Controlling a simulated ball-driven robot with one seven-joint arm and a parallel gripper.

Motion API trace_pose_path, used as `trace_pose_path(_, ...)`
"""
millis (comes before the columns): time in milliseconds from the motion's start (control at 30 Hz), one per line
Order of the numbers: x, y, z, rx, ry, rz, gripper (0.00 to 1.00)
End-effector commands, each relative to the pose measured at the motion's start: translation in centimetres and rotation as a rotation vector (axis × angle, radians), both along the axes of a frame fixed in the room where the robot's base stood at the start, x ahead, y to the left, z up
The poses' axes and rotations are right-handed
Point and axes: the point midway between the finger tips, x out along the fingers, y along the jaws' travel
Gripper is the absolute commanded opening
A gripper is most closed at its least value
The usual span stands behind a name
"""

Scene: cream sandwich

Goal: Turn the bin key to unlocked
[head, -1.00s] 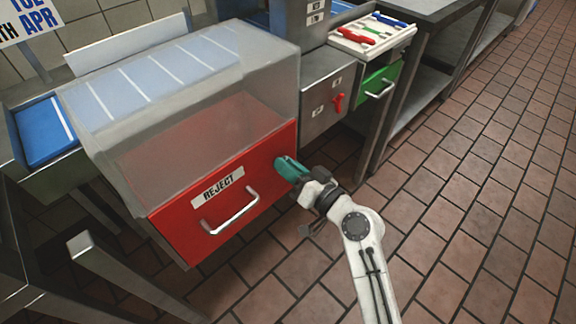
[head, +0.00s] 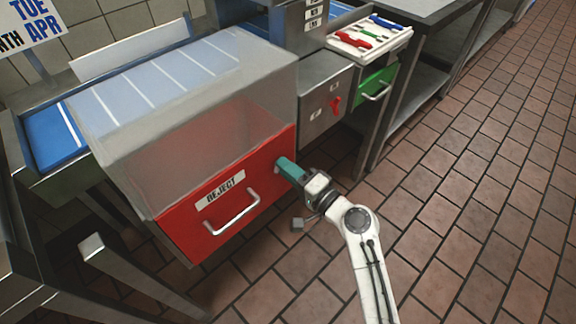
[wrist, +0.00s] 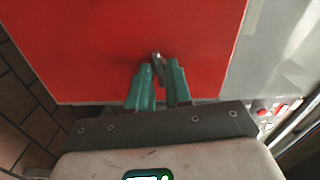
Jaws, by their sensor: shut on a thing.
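The red reject bin front (head: 190,228) has a white REJECT label and a metal handle (head: 232,214). My gripper (head: 281,163) has teal fingers and is at the upper right part of the red front. In the wrist view, my gripper (wrist: 158,80) is shut on the small metal bin key (wrist: 157,60), whose tip shows between the fingertips against the red panel (wrist: 100,30). The key appears turned close to upright, slightly tilted. In the head view the fingers hide the key, and any lock markings cannot be seen.
A clear cover (head: 215,110) sits over the bin. The tiled floor (head: 460,200) at right is clear.

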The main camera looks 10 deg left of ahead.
Motion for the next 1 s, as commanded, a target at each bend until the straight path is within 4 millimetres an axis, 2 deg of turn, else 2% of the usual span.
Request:
trace_pose_path(300, 0.10, -0.15, -0.08, 0.068, 0.088, -0.004, 0.00)
trace_pose_path(833, 0.10, -0.18, -0.16, 0.079, 0.103, -0.005, 0.00)
trace_pose_path(867, 0.10, -0.18, -0.15, 0.078, 0.103, -0.005, 0.22)
trace_pose_path(1000, 0.07, -0.13, -0.14, 0.079, 0.102, -0.003, 0.33)
